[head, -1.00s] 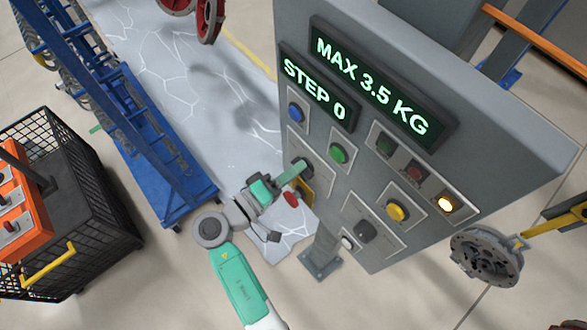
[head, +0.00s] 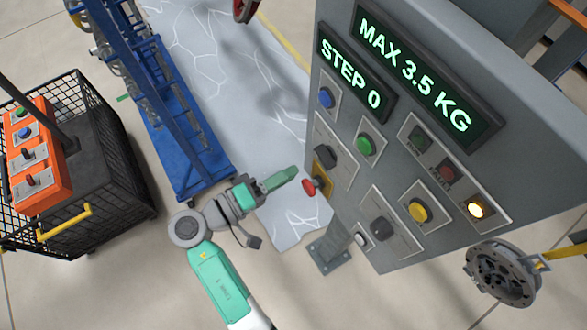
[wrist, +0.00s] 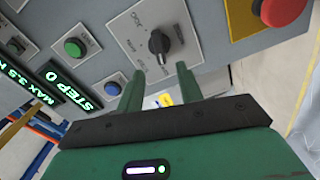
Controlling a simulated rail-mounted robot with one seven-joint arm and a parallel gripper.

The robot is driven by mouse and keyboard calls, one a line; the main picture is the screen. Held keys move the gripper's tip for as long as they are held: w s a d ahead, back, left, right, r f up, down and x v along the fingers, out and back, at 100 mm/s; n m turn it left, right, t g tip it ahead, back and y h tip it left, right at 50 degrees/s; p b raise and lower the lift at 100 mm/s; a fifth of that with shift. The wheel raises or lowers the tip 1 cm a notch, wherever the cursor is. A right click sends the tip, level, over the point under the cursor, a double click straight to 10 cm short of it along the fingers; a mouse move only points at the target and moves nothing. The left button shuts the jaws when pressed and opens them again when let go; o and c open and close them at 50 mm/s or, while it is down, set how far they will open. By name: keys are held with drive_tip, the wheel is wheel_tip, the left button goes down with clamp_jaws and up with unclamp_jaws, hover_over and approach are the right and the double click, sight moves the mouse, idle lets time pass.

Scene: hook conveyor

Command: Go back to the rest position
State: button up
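My gripper (head: 296,171) is in front of the lower left edge of the grey control panel (head: 410,225), apart from it. In the wrist view its two green fingers (wrist: 160,88) are spread with nothing between them. The black rotary knob (wrist: 159,42) on the panel lies just beyond the fingertips. The red mushroom button (head: 310,188) on its yellow plate is close to the right of the gripper in the head view. It also shows at the top right of the wrist view (wrist: 280,10). The panel displays read "MAX 3.5 KG" (head: 415,80) and "STEP 0" (head: 352,78).
The panel also carries a blue button (head: 326,97), a green button (head: 365,145) and a lit lamp (head: 476,208). A blue rack (head: 185,130) stands behind and left. A black mesh cart (head: 110,165) with an orange button box (head: 35,165) is far left. A metal disc (head: 503,275) hangs lower right.

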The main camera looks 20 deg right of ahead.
idle(0.4)
drive_tip(key=w+a+r+m+t+y+p, duration=0.1)
drive_tip(key=w+r+t+y+p, duration=0.3)
drive_tip(key=r, duration=0.9)
drive_tip(key=w+a+r+m+t+y+p, duration=0.15)
drive_tip(key=w+r+t+y, duration=0.35)
drive_tip(key=r, duration=0.8)
drive_tip(key=s+a+r+t+y+p, duration=0.1)
drive_tip(key=s+r+t+y, duration=0.2)
drive_tip(key=r, duration=0.7)
drive_tip(key=s+a+r+n+t+y+p, duration=0.1)
drive_tip(key=s+a+r+t+y, duration=0.1)
drive_tip(key=s+r, duration=0.4)
drive_tip(key=s+a+r+n+t+y+p, duration=0.1)
drive_tip(key=r+t, duration=0.5)
drive_tip(key=r, duration=0.9)
drive_tip(key=s+y+p, duration=0.1)
drive_tip(key=s+y, duration=0.1)
drive_tip(key=s, duration=0.1)
drive_tip(key=shift+s+a+y, duration=0.25)
drive_tip(key=shift+s+y, duration=0.1)
drive_tip(key=shift+y, duration=0.05)
